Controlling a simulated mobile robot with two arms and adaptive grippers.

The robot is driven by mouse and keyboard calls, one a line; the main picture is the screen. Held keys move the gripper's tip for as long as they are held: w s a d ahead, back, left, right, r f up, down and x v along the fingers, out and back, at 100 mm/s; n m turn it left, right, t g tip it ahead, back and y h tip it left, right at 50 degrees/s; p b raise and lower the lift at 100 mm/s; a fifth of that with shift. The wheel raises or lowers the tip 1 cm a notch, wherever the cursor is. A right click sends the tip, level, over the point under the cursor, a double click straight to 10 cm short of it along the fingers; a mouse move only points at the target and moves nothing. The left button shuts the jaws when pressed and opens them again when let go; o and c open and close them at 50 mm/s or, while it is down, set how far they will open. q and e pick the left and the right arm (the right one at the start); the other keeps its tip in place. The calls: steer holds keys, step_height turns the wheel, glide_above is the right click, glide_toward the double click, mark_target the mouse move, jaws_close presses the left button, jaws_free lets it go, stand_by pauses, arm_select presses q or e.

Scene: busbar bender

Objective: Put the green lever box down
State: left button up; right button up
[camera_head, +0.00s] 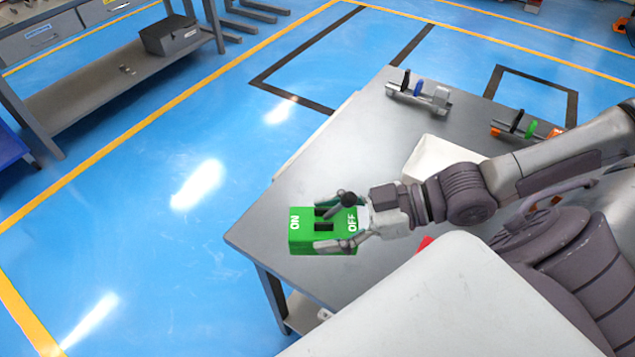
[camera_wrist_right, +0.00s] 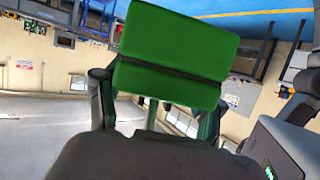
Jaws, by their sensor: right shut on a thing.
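The green lever box (camera_head: 302,245) has white ON and OFF lettering and a dark lever with a round black knob. It is over the left end of the grey table (camera_head: 330,190) in the head view. My right gripper (camera_head: 335,222) is shut on it, with a finger on either side. In the right wrist view the plain green side of the box (camera_wrist_right: 175,55) fills the upper middle, between the fingers (camera_wrist_right: 155,100). I cannot tell whether the box touches the table top. My left gripper is not in view.
A white container (camera_head: 440,155) stands on the table behind my right arm. Tool-like parts (camera_head: 420,95) and a part with green and orange pieces (camera_head: 528,127) lie towards the far edge. A red thing (camera_head: 425,243) is mostly hidden. The table's middle is clear.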

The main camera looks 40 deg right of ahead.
mark_target(322, 208)
steer(key=w+f+b, duration=0.1)
steer(key=b, duration=0.1)
steer(key=w+d+f+b, duration=0.1)
steer(key=f+b, duration=0.1)
steer(key=shift+w+d+f+b, duration=0.1)
steer(key=shift+w+d+b, duration=0.05)
steer(key=shift+w+b, duration=0.2)
steer(key=shift+w+d+f, duration=0.2)
steer(key=shift+w+d, duration=0.1)
steer(key=shift+w, duration=0.35)
steer(key=shift+w+d+f, duration=0.2)
steer(key=shift+w+d, duration=0.1)
steer(key=shift+w, duration=0.3)
steer(key=w, duration=0.1)
steer(key=w+d+f, duration=0.1)
steer(key=w+f+b, duration=0.1)
steer(key=shift+d+f, duration=0.15)
steer(key=shift+d, duration=0.15)
steer(key=shift+w+d+f, duration=0.15)
steer(key=shift+w, duration=0.35)
steer(key=shift+f+b, duration=1)
steer(key=shift+f, duration=0.95)
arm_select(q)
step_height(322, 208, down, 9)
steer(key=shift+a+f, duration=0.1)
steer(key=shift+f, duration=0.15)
arm_select(e)
steer(key=o, duration=1.4)
steer(key=shift+f, duration=0.1)
